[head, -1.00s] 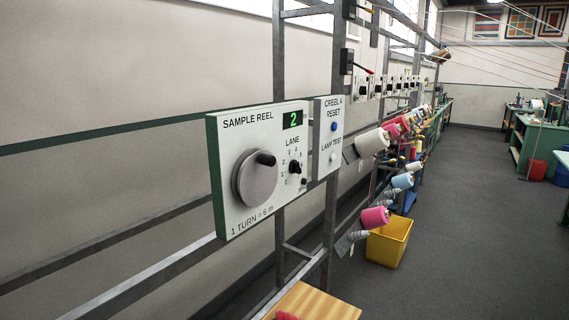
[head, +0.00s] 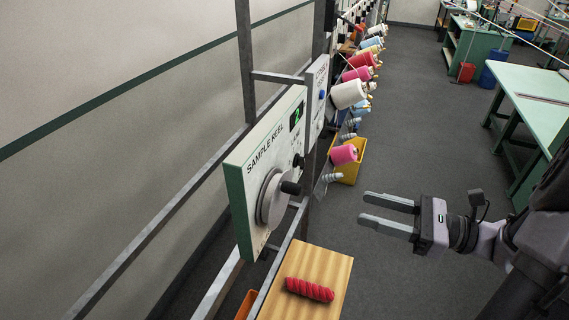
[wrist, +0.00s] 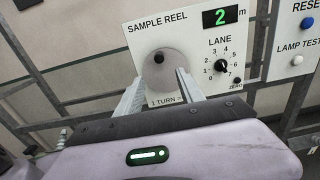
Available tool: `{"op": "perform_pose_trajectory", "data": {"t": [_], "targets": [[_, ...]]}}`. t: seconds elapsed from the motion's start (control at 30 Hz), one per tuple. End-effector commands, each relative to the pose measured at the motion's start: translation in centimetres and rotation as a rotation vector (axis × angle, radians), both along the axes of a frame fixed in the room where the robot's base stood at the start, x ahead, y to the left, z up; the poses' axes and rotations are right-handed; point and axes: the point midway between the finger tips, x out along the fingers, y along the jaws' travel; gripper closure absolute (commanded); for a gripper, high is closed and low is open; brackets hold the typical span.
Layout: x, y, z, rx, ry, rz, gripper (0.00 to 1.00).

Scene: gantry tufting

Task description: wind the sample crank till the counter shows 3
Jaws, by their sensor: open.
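The white SAMPLE REEL panel (head: 262,185) hangs on the metal frame, seen at an angle in the head view. Its crank is a grey disc (head: 270,200) with a dark knob (head: 291,188). In the wrist view the disc (wrist: 166,84) shows face-on, its knob (wrist: 159,59) at the top, slightly left. The counter (wrist: 220,17) reads a green 2, with "m" beside it. My gripper (head: 375,213) is open and empty, to the right of the panel and apart from the crank. In the wrist view its two fingers overlap the disc's lower part in the picture.
The lane selector dial (wrist: 222,66) and small ZERO button (wrist: 236,83) sit right of the crank. A reset panel has a blue button (wrist: 308,22). Below is a wooden shelf (head: 335,270) with a red yarn hank (head: 310,290). Yarn cones (head: 348,94) stick out beyond.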

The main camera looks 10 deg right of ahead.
Motion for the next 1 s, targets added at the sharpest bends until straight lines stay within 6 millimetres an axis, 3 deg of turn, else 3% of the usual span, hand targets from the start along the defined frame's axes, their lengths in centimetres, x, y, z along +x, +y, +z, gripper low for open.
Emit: {"op": "perform_pose_trajectory", "data": {"t": [0.3, 0.5, 0.7, 0.93, 1.0], "targets": [[5.4, 8.0, -0.1, -0.003, 0.003, 0.012, 0.55], [8.0, 11.5, -0.1, -0.003, 0.003, 0.01, 0.55], [9.1, 12.9, -0.1, -0.003, 0.003, 0.007, 0.55], [9.2, 12.9, -0.2, -0.003, 0.004, 0.006, 0.55], [9.2, 12.9, -0.2, -0.003, 0.004, 0.006, 0.65]]}}
